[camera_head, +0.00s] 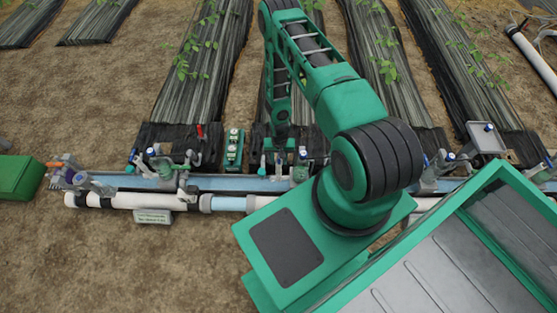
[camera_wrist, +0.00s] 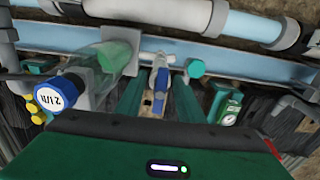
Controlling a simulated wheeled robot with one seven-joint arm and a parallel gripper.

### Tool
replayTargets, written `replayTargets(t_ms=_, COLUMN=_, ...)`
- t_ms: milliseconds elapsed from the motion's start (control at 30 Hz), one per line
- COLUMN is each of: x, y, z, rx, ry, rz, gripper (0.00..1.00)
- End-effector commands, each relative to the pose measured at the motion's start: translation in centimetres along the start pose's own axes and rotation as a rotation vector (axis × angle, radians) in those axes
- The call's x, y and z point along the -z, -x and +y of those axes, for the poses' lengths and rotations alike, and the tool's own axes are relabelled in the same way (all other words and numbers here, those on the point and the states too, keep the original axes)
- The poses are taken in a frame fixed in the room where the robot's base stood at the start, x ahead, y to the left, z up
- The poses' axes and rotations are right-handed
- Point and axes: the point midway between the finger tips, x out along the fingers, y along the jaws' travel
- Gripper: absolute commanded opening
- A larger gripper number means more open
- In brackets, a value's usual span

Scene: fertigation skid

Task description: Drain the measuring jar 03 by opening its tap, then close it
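In the wrist view, a clear greenish cylinder, likely the measuring jar (camera_wrist: 112,57), sits in a grey bracket to the left of my fingers. I cannot read a number 03 on it. A small tap with a blue handle (camera_wrist: 160,78) lies between my two green fingers. My gripper (camera_wrist: 158,90) is open around the tap, with gaps visible on both sides. In the head view my gripper (camera_head: 280,146) points down over the blue rail, and its fingertips and the tap are too small to make out.
A blue knob with a white marked disc (camera_wrist: 55,95) is near my left finger. A teal cap (camera_wrist: 195,68) stands close on the right, with a green gauge box (camera_wrist: 228,106) beyond. The white pipe (camera_head: 135,201) runs along the front. A green box (camera_head: 20,177) lies far left.

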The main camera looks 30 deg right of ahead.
Motion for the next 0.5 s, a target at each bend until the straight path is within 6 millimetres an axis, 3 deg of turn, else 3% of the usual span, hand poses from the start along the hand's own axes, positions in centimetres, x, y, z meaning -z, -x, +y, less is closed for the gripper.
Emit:
replayTargets(t_ms=133, x=0.1, y=0.5, z=0.0, rx=0.0, ry=0.0, rz=0.001, gripper=0.34)
replayTargets(t_ms=500, x=0.1, y=4.3, z=0.0, rx=0.0, ry=0.0, rz=0.001, gripper=0.34)
